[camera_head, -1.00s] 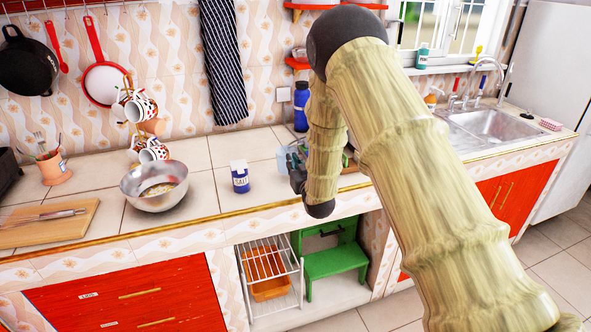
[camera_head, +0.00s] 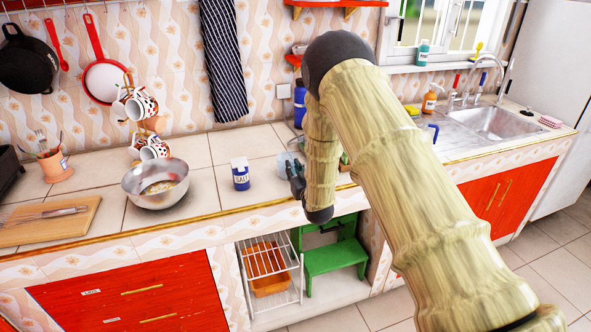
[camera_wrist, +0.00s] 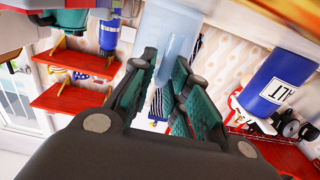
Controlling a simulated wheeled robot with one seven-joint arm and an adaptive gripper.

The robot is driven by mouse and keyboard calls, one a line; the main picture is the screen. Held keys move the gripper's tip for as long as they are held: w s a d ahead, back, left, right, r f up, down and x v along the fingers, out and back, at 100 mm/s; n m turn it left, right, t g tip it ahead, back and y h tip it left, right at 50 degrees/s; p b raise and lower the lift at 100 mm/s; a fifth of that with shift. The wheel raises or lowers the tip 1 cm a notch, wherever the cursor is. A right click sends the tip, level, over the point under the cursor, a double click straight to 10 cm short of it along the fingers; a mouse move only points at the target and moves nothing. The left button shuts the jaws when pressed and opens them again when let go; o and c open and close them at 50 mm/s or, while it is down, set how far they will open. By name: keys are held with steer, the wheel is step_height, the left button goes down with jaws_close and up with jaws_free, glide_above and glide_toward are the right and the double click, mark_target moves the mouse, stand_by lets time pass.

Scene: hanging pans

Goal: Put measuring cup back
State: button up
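A clear, pale-blue measuring cup (camera_head: 284,161) is at the counter's front part, right of the salt container, partly hidden by my gripper. In the wrist view the see-through cup (camera_wrist: 172,20) lies just beyond the fingertips, and a narrow pale part of it shows between them. My gripper (camera_head: 294,172) is beside the cup, over the counter's front edge. In the wrist view its green-padded fingers (camera_wrist: 166,72) are apart with a gap between them. I cannot tell whether either finger touches the cup.
The blue-and-white salt container (camera_head: 240,174) stands close left of the cup. A metal bowl (camera_head: 156,183) and a mug tree (camera_head: 146,125) stand farther left. A blue bottle (camera_head: 300,103) stands behind. Pans (camera_head: 104,84) hang on the left wall. The sink (camera_head: 495,122) is right.

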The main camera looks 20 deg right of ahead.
steer(key=shift+o, duration=0.4)
steer(key=shift+r, duration=0.2)
steer(key=shift+s+f, duration=0.15)
steer(key=shift+s, duration=0.15)
steer(key=s+b, duration=0.3)
steer(key=s, duration=0.8)
steer(key=shift+s+d, duration=0.2)
steer(key=shift+d, duration=0.05)
steer(key=s+a+f+m+g+h, duration=0.15)
steer(key=s+f+g, duration=0.75)
steer(key=s+f, duration=1.4)
steer(key=s+a+f+g, duration=0.1)
steer(key=s+f+g, duration=0.2)
steer(key=s, duration=0.6)
steer(key=s+a+f+g, duration=0.1)
steer(key=s+f+g, duration=0.2)
steer(key=s, duration=0.6)
steer(key=s+f+g, duration=0.3)
steer(key=s+f, duration=0.1)
steer(key=s, duration=0.6)
steer(key=shift+a+f+y, duration=0.35)
steer(key=shift+a+f, duration=0.05)
